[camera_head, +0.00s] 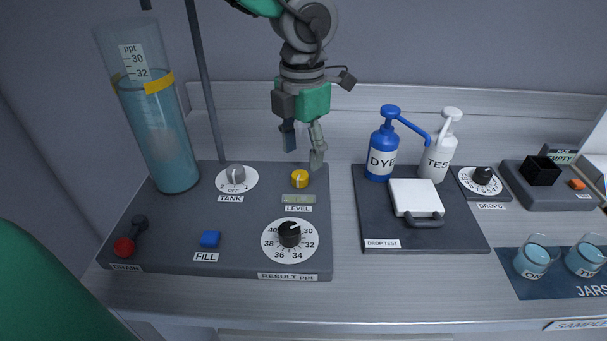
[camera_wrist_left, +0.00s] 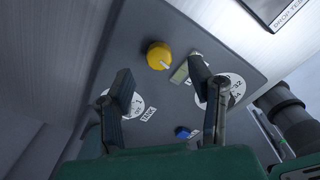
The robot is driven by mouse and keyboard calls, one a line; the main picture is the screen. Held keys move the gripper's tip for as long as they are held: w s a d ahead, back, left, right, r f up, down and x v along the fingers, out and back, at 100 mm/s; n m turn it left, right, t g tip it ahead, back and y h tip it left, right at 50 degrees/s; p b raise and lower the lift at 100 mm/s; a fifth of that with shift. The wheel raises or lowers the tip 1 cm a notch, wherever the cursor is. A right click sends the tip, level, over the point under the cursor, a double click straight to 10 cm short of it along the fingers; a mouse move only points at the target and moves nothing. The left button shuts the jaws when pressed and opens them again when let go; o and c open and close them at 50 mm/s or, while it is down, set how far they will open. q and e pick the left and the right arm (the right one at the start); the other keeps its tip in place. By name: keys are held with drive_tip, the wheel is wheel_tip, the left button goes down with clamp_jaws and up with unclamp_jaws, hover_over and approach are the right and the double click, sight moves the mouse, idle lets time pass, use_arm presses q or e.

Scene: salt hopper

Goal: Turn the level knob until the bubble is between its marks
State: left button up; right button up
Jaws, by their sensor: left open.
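The yellow level knob (camera_head: 299,179) sits at the back right of the dark panel. It also shows in the left wrist view (camera_wrist_left: 159,56), beyond my fingertips, with a pale pointer line. The level vial (camera_head: 298,199) lies just in front of it, above the LEVEL label; the bubble and marks are too small to make out. My left gripper (camera_head: 303,158) hangs above and slightly behind the knob, pointing down. Its two fingers are spread with nothing between them, and neither appears to touch the knob. In the left wrist view one finger partly covers the vial (camera_wrist_left: 187,69). My right gripper is not in view.
The panel (camera_head: 215,258) also carries the TANK dial (camera_head: 236,177), RESULT dial (camera_head: 290,236), blue FILL button (camera_head: 210,239) and red drain handle (camera_head: 124,246). A tall water cylinder (camera_head: 160,140) stands left. The DYE bottle (camera_head: 382,150) and drop-test tray (camera_head: 460,239) are right.

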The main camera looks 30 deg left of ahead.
sight(301, 174)
use_arm(q)
wheel_tip(301, 174, down, 4)
drive_tip(key=shift+f+b, duration=0.1)
drive_tip(key=shift+b, duration=0.25)
drive_tip(key=shift+a+f, duration=0.2)
drive_tip(key=shift+f, duration=0.25)
drive_tip(key=shift+d+r, duration=0.1)
clamp_jaws()
